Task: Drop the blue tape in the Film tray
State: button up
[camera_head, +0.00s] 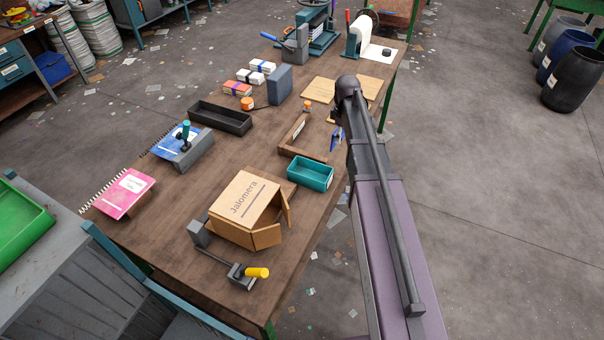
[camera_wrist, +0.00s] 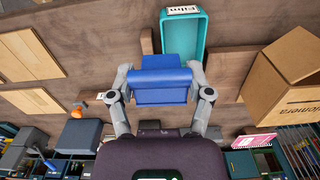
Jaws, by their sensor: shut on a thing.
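The blue tape (camera_wrist: 162,96) is a blue, block-shaped thing, held between both fingers of my gripper (camera_wrist: 161,82) in the wrist view. In the head view the blue tape (camera_head: 336,139) shows as a small blue patch beside my arm, which hides most of the gripper. The Film tray is a teal open box (camera_head: 309,182) on the table, nearer the camera than the tape. In the wrist view the Film tray (camera_wrist: 196,42) lies just beyond the tape, its white label reading "Film" upside down. The tape overlaps the tray's near part there; I cannot tell its height.
An open cardboard box (camera_head: 245,208) stands beside the tray. A brown wooden holder (camera_head: 301,153) lies just behind it. A black tray (camera_head: 220,118), a grey block with a teal-topped lever (camera_head: 190,151) and a yellow-handled device (camera_head: 248,274) stand on the table.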

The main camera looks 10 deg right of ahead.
jog(key=shift+w, duration=0.15)
dwell(0.4)
jog(key=shift+a+f+b, duration=0.2)
jog(key=shift+f+b, duration=0.05)
jog(key=shift+b, duration=0.05)
jog(key=a+f+b, duration=0.6)
jog(key=f+b, duration=0.2)
jog(key=shift+w+a+f, duration=0.15)
jog(key=shift+a+f, duration=0.05)
jog(key=shift+a, duration=0.15)
jog(key=shift+f+b, duration=0.15)
jog(key=shift+b, duration=0.2)
jog(key=b, duration=0.6)
send_over(318, 179)
jog(key=shift+f, duration=2.85)
